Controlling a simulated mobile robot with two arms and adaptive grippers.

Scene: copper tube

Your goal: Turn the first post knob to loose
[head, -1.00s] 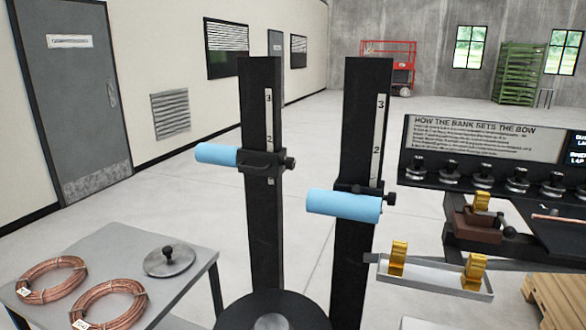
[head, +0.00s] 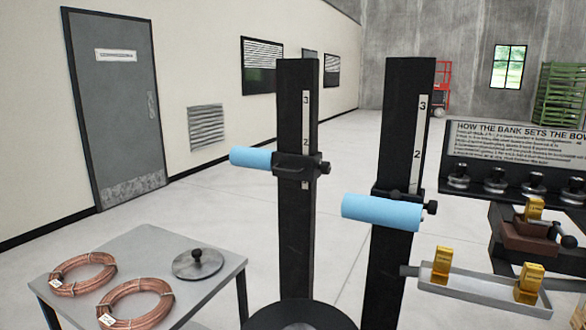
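Two black posts with numbered scales stand in the middle of the head view. The left post (head: 298,230) carries a black sliding collar (head: 293,166) with a blue roller (head: 251,157) on its left and a small dark knob (head: 324,168) on its right. The right post (head: 388,275) carries a blue roller (head: 382,212) lower down, with a dark knob (head: 431,207) at its right. I cannot tell which post is the first one, or whether either knob is tight or loose. Neither of my grippers is in view.
A grey table (head: 140,250) at the lower left holds two copper coils (head: 134,303) and a round metal lid (head: 197,263). A tray (head: 475,287) with brass pieces sits at the right. A sign panel (head: 515,139) and several black knobs stand behind. Open floor lies beyond.

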